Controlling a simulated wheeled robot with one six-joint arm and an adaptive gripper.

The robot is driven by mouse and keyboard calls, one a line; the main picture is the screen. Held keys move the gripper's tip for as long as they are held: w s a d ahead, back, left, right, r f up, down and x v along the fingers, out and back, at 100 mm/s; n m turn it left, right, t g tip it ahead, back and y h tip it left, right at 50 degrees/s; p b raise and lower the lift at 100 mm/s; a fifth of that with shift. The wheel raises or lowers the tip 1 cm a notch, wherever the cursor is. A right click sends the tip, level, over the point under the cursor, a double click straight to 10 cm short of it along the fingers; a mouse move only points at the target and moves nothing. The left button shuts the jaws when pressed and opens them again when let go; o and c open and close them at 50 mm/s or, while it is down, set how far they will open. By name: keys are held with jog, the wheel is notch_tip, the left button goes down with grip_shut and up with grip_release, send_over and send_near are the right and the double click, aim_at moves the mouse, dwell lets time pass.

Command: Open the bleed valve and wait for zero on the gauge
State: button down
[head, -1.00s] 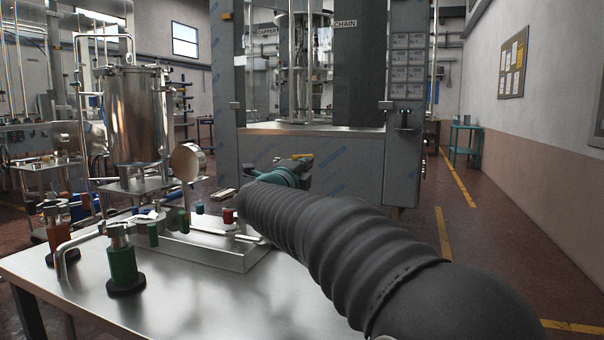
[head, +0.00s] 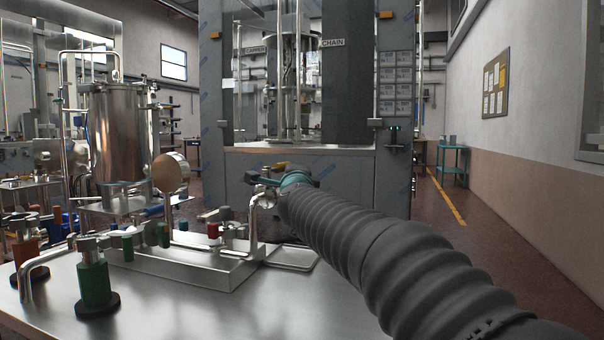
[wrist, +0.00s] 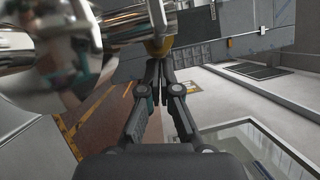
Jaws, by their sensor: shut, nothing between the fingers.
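The metal manifold (head: 190,262) stands on the steel table with green handles (head: 163,235) and a red handle (head: 213,230). A round gauge (head: 170,173) rises behind it; I cannot read its face. I cannot tell which handle is the bleed valve. My gripper (head: 268,180) is beyond the manifold's right end, near a bent metal pipe (head: 254,222), and partly hidden by my arm. In the wrist view my gripper (wrist: 160,75) is shut and empty, its tips just below a yellow rounded part (wrist: 158,47). I cannot tell whether they touch.
A green-bodied fitting (head: 95,280) stands at the table's front left, beside a bent pipe (head: 30,275). A steel tank (head: 122,135) is behind. A large grey cabinet (head: 300,195) stands beyond my gripper. The aisle (head: 480,225) at right is clear.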

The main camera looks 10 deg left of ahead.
jog(key=shift+w+a, duration=0.25)
jog(key=shift+w, duration=0.05)
jog(key=shift+w+a, duration=0.1)
jog(key=shift+a, duration=0.05)
dwell(0.6)
